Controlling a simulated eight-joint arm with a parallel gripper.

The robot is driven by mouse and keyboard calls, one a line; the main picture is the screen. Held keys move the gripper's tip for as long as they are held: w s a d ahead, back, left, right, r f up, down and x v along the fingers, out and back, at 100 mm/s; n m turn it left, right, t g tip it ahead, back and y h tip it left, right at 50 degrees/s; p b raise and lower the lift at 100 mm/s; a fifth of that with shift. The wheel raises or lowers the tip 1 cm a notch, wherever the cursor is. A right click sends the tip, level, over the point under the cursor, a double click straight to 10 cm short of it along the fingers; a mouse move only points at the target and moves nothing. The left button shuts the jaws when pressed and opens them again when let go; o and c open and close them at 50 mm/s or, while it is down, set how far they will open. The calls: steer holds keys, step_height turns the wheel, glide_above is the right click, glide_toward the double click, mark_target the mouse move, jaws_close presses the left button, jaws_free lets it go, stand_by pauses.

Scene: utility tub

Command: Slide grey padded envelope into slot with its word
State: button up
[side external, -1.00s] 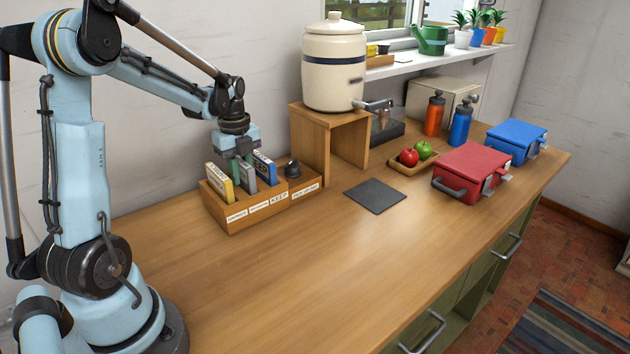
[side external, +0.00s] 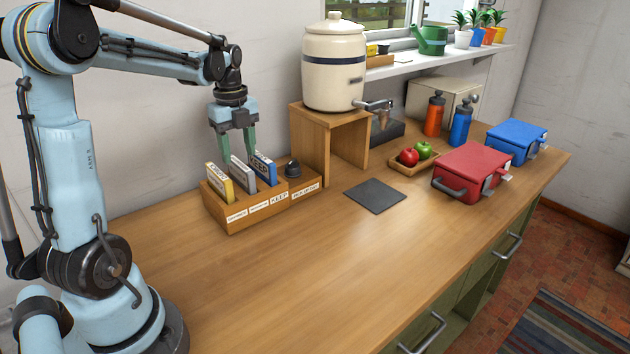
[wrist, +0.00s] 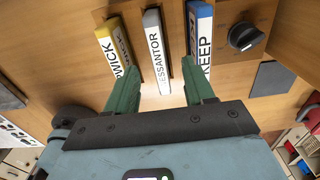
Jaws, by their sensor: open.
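The grey padded envelope (side external: 242,174) stands upright in the middle of the wooden slotted box (side external: 232,222), between a yellow one (side external: 218,182) and a blue one (side external: 263,169). In the wrist view the grey envelope (wrist: 157,50) shows a white label reading roughly "ESSANTOR", partly cut off. My gripper (side external: 238,150) is above the box, its green fingers open and pointing down. In the wrist view the fingertips (wrist: 156,70) are on either side of the grey envelope, apart from it. The box's front has several small word labels, mostly too small to read; one reads "KEEP".
A dark knob (side external: 292,168) sits on the box's right section. A wooden stand (side external: 312,150) with a cream water crock (side external: 334,65) is close on the right. A dark mat (side external: 375,196) lies beyond; the front counter is clear.

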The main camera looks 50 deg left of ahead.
steer(key=shift+r, duration=2.9)
steer(key=shift+d, duration=0.1)
steer(key=s+d+f+n+t, duration=0.1)
steer(key=d+f+n+t, duration=0.1)
steer(key=d+n, duration=0.7)
steer(key=s+d+f+n+t, duration=0.2)
steer(key=d+n+t, duration=0.3)
steer(key=d+n, duration=0.4)
steer(key=shift+s+d+f, duration=0.2)
steer(key=shift+d+f, duration=0.6)
steer(key=shift+d, duration=1.65)
